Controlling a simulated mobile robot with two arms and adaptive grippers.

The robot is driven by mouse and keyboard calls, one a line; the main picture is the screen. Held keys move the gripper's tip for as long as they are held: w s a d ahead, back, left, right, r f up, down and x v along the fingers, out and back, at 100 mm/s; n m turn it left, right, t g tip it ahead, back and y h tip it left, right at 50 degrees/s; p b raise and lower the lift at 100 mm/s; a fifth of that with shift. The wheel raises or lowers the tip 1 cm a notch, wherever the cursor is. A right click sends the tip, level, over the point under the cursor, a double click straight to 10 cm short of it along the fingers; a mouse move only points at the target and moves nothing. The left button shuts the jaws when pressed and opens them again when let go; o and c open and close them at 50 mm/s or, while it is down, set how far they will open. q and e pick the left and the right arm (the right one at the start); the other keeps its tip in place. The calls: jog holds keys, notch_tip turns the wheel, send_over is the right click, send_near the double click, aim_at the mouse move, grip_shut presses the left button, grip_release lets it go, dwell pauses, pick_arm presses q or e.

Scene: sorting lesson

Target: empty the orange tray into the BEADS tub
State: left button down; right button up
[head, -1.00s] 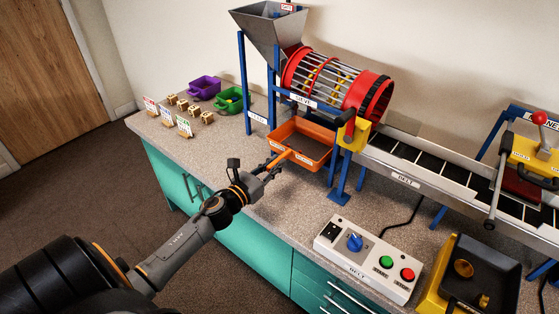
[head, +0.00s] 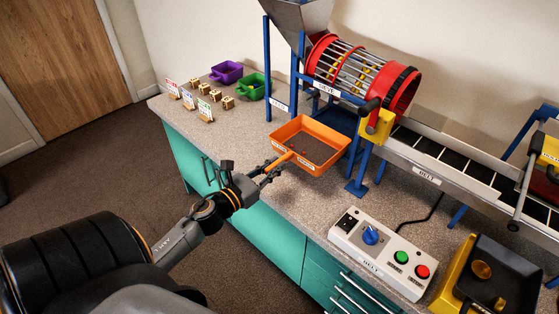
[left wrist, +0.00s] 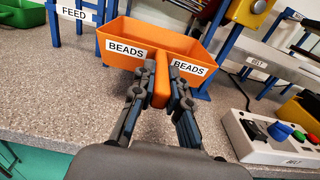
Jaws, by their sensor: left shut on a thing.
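The orange tray (head: 325,131) is in front of the sieve stand, over the worktop. In the left wrist view the tray (left wrist: 160,38) carries BEADS labels on its near walls. My left gripper (head: 272,170) is shut on the tray's orange handle, one finger on each side of it in the left wrist view (left wrist: 161,84). A purple tub (head: 226,72) and a green tub (head: 252,88) stand at the back left; I cannot read which is BEADS. My right gripper is not in view.
The red sieve drum (head: 362,72) and blue posts stand behind the tray. The belt (head: 450,165) runs off right, with a control box (head: 380,250) in front. Wooden blocks (head: 203,88) and small cards (head: 205,110) stand left. Worktop between them and the tray is clear.

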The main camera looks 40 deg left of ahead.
pick_arm(q)
jog(key=shift+s+a, duration=0.1)
jog(key=shift+s, duration=1.75)
notch_tip(320, 180, up, 6)
jog(key=p, duration=0.5)
send_over(266, 173)
jog(key=shift+s, duration=0.45)
